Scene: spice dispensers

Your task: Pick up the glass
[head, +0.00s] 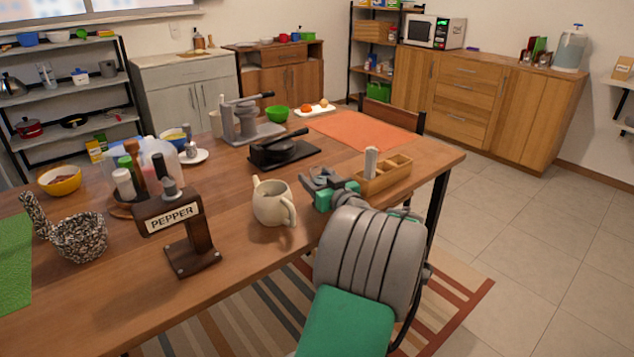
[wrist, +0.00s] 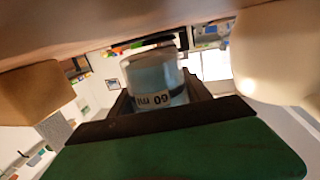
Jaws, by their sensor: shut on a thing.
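The glass (wrist: 155,80) is a small clear bluish cup with a "60 ml" marking, shown upside down in the wrist view. It sits between the dark fingers of my gripper (wrist: 160,92), which is shut on it. The tabletop fills the top of that tilted view, close to the glass; I cannot tell whether the glass touches it. In the head view my gripper (head: 322,180) is low over the table's right front, between the cream pitcher and the wooden tray. The glass cannot be made out clearly there.
The cream pitcher (head: 272,203) stands close on the left, and the wooden tray (head: 386,180) with an upright grey block (head: 370,162) close on the right. The pepper dispenser (head: 172,226) is farther left. A black press (head: 284,151) stands behind. The orange mat (head: 366,131) is bare.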

